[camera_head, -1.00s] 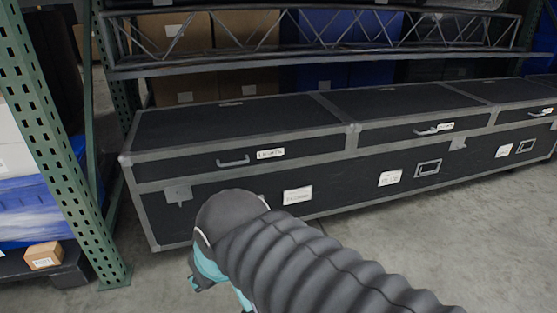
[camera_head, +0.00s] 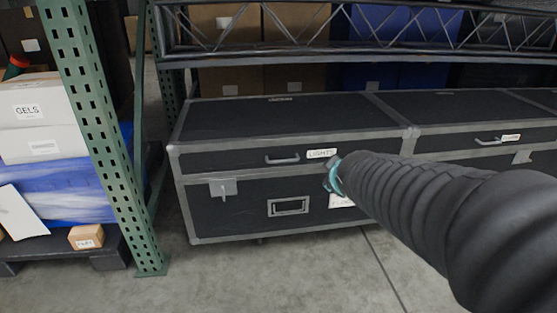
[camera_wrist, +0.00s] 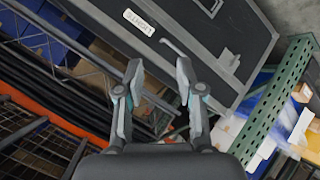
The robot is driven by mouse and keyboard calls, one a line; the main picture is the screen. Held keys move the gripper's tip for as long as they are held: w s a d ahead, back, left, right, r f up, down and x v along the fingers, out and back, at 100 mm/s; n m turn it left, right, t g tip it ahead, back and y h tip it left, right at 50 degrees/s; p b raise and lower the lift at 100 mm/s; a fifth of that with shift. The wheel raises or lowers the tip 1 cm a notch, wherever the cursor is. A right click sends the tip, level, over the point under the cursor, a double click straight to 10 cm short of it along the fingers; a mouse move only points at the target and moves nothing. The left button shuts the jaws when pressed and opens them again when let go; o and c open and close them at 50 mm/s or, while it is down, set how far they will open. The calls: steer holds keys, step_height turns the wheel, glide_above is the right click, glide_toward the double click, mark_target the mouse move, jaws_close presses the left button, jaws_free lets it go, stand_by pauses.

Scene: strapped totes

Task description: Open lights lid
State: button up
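The lights case is a black flight case with grey edges. Its lid (camera_head: 290,117) is closed and bears a "LIGHTS" label (camera_head: 322,153) and a grey handle (camera_head: 282,160) on its front. In the head view, my gripper (camera_head: 333,176) is mostly hidden by my arm and appears in front of the case, right of the handle. In the wrist view, my gripper (camera_wrist: 158,72) is open and empty. The tilted label (camera_wrist: 140,23) and the handle (camera_wrist: 188,55) show beyond the fingertips, with the handle near the right finger. Contact cannot be told.
A similar case (camera_head: 450,108) adjoins on the right. A green rack post (camera_head: 100,140) stands at left, beside white boxes (camera_head: 40,118) and a small carton (camera_head: 86,237). A metal truss (camera_head: 350,30) lies behind the case. The floor (camera_head: 270,280) in front is clear.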

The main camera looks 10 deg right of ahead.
steer(key=w+d+f+n+t+y+b, duration=0.1)
steer(key=w+f+n, duration=0.15)
steer(key=w, duration=0.35)
steer(key=w+f+n+t+y+b, duration=0.1)
steer(key=w+n+t, duration=0.15)
steer(key=w, duration=0.25)
steer(key=n+y+b, duration=0.1)
steer(key=n+y, duration=0.5)
steer(key=n, duration=0.4)
glide_toward(283, 161)
steer(key=shift+t, duration=0.35)
steer(key=x, duration=0.7)
steer(key=f+x, duration=0.1)
steer(key=x, duration=0.2)
steer(key=shift+w, duration=0.1)
jaws_close()
